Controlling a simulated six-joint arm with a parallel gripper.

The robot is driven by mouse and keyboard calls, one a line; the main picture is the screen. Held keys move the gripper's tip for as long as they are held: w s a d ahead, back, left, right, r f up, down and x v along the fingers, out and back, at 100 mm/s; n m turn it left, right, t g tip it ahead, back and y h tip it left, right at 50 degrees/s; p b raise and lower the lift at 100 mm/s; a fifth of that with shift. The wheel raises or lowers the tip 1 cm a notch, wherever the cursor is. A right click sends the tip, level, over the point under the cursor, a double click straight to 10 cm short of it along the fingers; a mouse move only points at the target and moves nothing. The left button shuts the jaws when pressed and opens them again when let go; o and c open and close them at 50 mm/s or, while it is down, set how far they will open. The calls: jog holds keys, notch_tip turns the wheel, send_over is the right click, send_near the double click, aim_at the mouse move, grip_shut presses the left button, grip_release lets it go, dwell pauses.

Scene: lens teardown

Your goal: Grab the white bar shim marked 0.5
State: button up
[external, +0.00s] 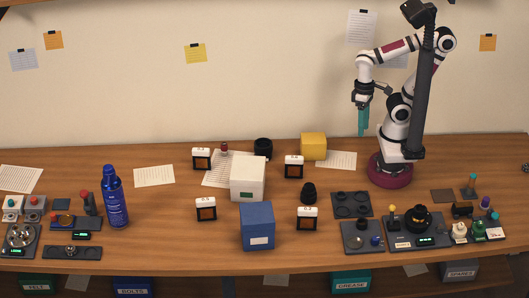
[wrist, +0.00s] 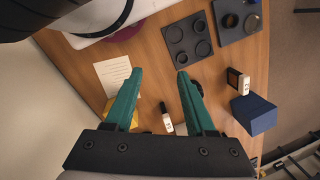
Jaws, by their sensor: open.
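Several small pieces with white bars on top and dark, orange-centred squares stand on the table. In the external view they are at back left (external: 201,153), back right (external: 294,160), front left (external: 206,202) and front right (external: 307,211). Their markings are too small for me to read, so I cannot tell which is 0.5. In the wrist view one white bar (wrist: 243,84) is beside the blue box, and another (wrist: 167,123) shows low between my fingers. My gripper (external: 362,134) hangs high above the table at right, open and empty; its teal fingers also show in the wrist view (wrist: 160,73).
A white box (external: 248,179), a blue box (external: 257,226) and a yellow box (external: 313,146) stand among the pieces. A black cylinder (external: 308,193) is near the front right piece. A blue bottle (external: 113,199) stands left. Dark trays (external: 352,204) lie at right.

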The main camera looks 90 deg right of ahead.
notch_tip(320, 180, up, 6)
jog(key=f, duration=0.1)
jog(key=n+t, duration=0.7)
jog(key=t, duration=0.7)
send_over(210, 219)
jog(key=s+d, duration=0.2)
jog(key=s, duration=1.3)
notch_tip(210, 219, down, 19)
jog(key=x, duration=1)
jog(key=d+x, duration=0.1)
jog(key=x, duration=0.5)
jog(key=shift+a+f, duration=0.1)
jog(key=shift+f, duration=0.2)
grip_shut()
